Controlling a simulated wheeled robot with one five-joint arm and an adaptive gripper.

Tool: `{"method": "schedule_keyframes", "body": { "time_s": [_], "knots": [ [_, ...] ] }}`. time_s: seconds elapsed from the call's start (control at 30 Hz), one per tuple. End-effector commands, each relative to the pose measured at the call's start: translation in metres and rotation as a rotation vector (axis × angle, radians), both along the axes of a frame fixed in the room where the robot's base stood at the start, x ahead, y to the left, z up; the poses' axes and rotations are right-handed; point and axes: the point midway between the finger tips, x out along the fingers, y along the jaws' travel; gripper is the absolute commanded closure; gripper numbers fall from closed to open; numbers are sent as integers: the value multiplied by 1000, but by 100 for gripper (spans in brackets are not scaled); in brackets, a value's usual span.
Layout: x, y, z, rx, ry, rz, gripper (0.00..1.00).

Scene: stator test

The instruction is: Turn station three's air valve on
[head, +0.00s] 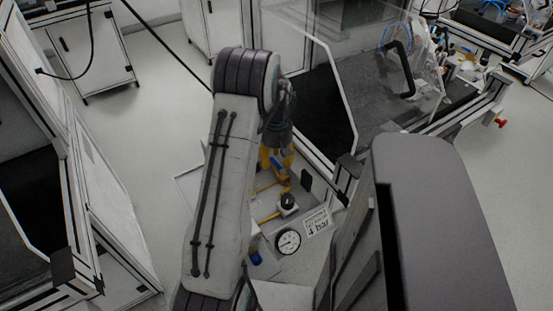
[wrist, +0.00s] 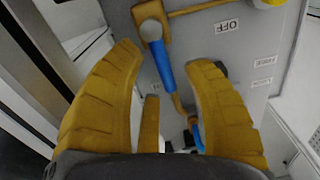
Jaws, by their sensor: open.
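The air valve's blue lever (wrist: 162,62) hangs from a grey round pivot on a brass body, on a grey panel in the wrist view. It slants down and slightly right. An "OFF" label (wrist: 228,26) is right of the pivot. My gripper (wrist: 167,56) is open, with one yellow finger on each side of the lever. Contact cannot be told. In the head view my gripper (head: 276,158) is over the panel, partly behind my arm, with a bit of blue lever (head: 278,170) beside it.
A second blue piece (wrist: 196,134) shows lower down between the fingers. A black knob (head: 287,202), a pressure gauge (head: 288,242) and a "4 bar" label (head: 317,222) are on the panel. A glass-guarded station frame (head: 322,105) stands close on the right. Open floor lies left.

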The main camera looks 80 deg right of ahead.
Motion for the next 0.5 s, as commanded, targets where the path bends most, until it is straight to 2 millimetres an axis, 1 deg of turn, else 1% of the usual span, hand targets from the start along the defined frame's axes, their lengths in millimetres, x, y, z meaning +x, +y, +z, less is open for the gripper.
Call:
{"method": "schedule_keyframes", "body": {
  "time_s": [0.17, 0.5],
  "knots": [
    [0, -1, 13, -4, 0, 0, 55],
    [0, -1, 69, -4, 0, 0, 55]
  ]
}}
